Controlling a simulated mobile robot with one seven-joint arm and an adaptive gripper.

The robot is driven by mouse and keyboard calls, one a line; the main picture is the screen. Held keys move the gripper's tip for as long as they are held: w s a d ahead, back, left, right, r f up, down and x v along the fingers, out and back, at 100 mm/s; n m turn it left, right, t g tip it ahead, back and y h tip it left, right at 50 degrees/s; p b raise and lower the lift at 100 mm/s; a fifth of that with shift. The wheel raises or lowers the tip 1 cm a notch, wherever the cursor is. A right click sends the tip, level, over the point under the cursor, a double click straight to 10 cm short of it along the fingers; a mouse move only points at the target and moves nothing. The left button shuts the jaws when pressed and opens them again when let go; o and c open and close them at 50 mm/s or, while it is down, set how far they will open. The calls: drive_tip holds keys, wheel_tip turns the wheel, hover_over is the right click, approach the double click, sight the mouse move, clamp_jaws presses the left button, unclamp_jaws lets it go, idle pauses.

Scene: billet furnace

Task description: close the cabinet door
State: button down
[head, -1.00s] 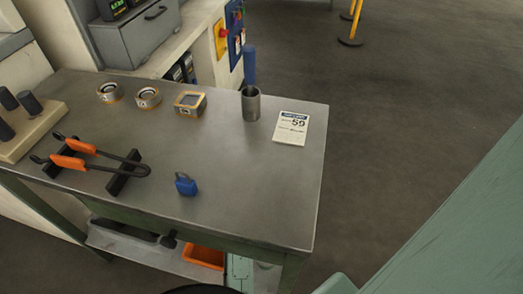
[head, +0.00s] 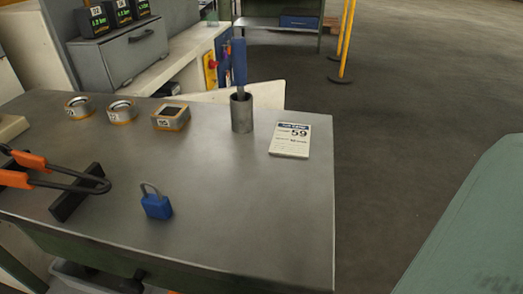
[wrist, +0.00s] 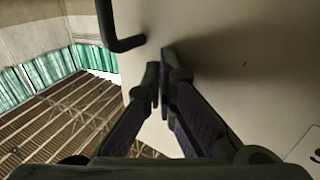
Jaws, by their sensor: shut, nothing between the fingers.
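In the wrist view, a broad pale cream panel (wrist: 235,60), which looks like the cabinet door, fills the right and upper part. A dark bent bar handle (wrist: 125,42) stands out from it. My gripper (wrist: 161,75) is shut and empty, its fingertips in front of the panel and below and right of the handle. I cannot tell whether they touch the panel. In the head view, a pale panel (head: 265,95) shows behind the bench's far edge, perhaps the same door; its lower part is hidden by the bench. My gripper is outside the head view.
A steel-topped bench (head: 235,215) fills the front. It carries a blue padlock (head: 157,204), orange-handled tongs (head: 25,160), a metal cup (head: 241,113) with a blue-handled tool, a calendar card (head: 290,140) and several gauges. A grey box (head: 120,48) stands on the counter behind. Open floor lies right.

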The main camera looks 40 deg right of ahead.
drive_tip(key=w+d+n+t+y+b, duration=0.1)
drive_tip(key=w+d+t+b, duration=0.1)
drive_tip(key=w+b, duration=0.4)
drive_tip(key=shift+w+d+n+y, duration=0.3)
drive_tip(key=shift+w+d, duration=0.55)
drive_tip(key=shift+w, duration=0.65)
